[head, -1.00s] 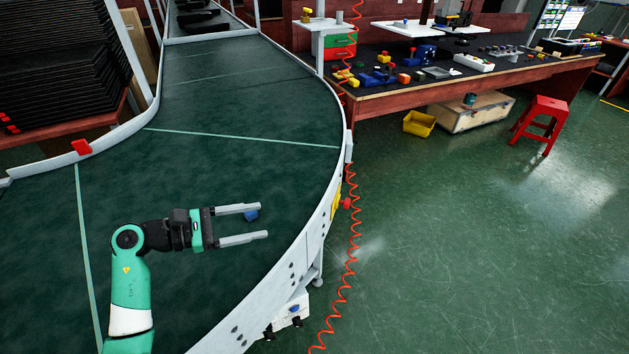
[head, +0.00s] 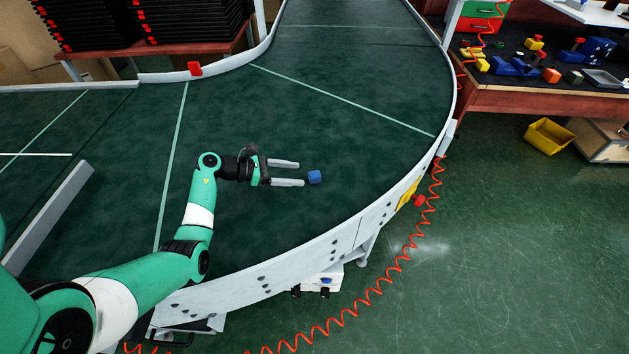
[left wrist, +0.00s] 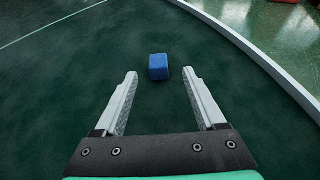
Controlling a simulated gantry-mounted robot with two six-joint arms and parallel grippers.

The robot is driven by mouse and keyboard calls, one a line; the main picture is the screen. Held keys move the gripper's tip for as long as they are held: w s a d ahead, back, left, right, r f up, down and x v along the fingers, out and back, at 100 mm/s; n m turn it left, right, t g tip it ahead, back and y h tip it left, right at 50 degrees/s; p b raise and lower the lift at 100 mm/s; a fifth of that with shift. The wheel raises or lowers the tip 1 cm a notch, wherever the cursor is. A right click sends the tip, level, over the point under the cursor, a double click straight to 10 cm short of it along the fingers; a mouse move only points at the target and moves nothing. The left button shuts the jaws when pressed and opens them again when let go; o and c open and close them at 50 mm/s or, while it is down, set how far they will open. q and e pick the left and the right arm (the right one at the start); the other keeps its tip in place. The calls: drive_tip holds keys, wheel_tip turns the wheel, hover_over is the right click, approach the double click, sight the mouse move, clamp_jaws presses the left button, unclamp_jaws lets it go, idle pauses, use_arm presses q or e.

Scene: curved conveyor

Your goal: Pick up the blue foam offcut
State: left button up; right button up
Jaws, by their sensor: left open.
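The blue foam offcut (head: 315,177) is a small blue block lying on the dark green conveyor belt (head: 330,120). It sits just beyond the fingertips of my left gripper (head: 301,173), nearer the lower finger in the head view. My left gripper is open and empty, with its fingers pointing right across the belt. In the left wrist view, the offcut (left wrist: 158,66) lies ahead of the gap between the two fingertips (left wrist: 160,74), apart from both. My right gripper is not in view.
The conveyor's pale curved side rail (head: 330,240) runs below and right of the gripper. A low grey guide bar (head: 52,215) is at the left. A red coiled hose (head: 400,262) hangs outside the rail. The belt around the offcut is clear.

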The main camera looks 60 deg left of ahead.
sight(312, 174)
use_arm(q)
drive_tip(key=shift+w+f, duration=0.2)
drive_tip(key=shift+w, duration=0.6)
drive_tip(key=b+x, duration=0.3)
drive_tip(key=x, duration=0.2)
drive_tip(key=shift+f, duration=0.2)
clamp_jaws()
